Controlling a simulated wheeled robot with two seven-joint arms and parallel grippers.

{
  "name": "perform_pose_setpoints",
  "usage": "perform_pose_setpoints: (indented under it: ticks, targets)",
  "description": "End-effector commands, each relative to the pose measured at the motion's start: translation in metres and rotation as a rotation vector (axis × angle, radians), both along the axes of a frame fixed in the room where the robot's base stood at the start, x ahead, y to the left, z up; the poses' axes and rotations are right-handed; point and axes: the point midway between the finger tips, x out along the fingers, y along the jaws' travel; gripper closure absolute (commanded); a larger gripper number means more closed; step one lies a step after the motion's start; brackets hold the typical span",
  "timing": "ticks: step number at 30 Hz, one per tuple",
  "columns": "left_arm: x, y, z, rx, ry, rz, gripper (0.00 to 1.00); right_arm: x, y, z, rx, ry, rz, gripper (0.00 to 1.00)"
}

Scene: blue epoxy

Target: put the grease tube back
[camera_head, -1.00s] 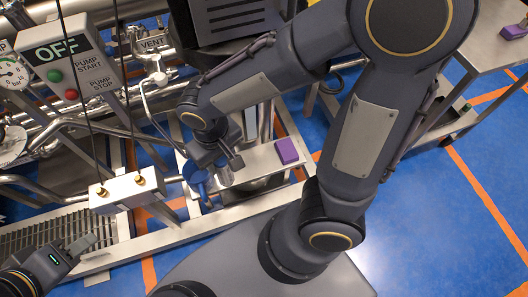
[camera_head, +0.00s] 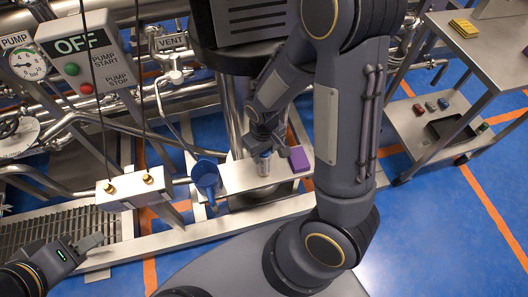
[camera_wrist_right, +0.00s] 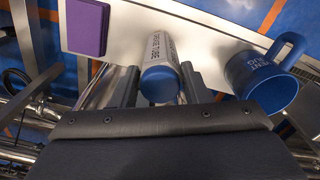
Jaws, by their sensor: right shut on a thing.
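The grease tube (camera_wrist_right: 164,50), pale with printed lettering and a blue end, is between the fingers of my right gripper (camera_wrist_right: 155,85) in the right wrist view. In the head view my right gripper (camera_head: 264,150) points down over the metal ledge (camera_head: 232,178), with the tube (camera_head: 263,166) below it. I cannot tell whether the tube's lower end touches the ledge. My left gripper (camera_head: 92,242) is at the lower left, away from the tube and seemingly empty; its finger gap is unclear.
A blue mug (camera_head: 206,176) marked VENT is left of the tube; it also shows in the wrist view (camera_wrist_right: 262,78). A purple block (camera_head: 299,159) is close on the tube's right. A white box (camera_head: 133,188) hangs on cables at left. A metal cart (camera_head: 405,125) stands right.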

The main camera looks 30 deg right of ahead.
Motion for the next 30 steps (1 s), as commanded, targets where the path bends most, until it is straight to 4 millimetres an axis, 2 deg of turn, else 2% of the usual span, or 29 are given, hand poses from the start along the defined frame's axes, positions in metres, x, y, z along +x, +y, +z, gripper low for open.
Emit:
perform_pose_setpoints:
  ticks: [12, 13, 18, 26, 30]
  targets:
    - [0.0, 0.0, -0.005, 0.0, 0.0, 0.0, 0.64, 0.0, 0.0, -0.008, 0.0, -0.001, 0.0, 0.82]
    - [0.0, 0.0, -0.004, 0.0, 0.0, 0.0, 0.64, 0.0, 0.0, -0.007, 0.0, -0.001, 0.0, 0.56]
    - [0.0, 0.0, -0.003, 0.0, 0.0, 0.0, 0.64, 0.0, 0.0, -0.006, 0.0, -0.001, 0.0, 0.37]
    - [0.0, 0.0, -0.002, 0.0, 0.0, 0.0, 0.64, 0.0, 0.0, -0.005, 0.0, -0.001, 0.0, 0.37]
    - [0.0, 0.0, 0.003, 0.0, 0.0, 0.0, 0.64, 0.001, 0.001, 0.007, 0.002, -0.005, 0.0, 0.37]
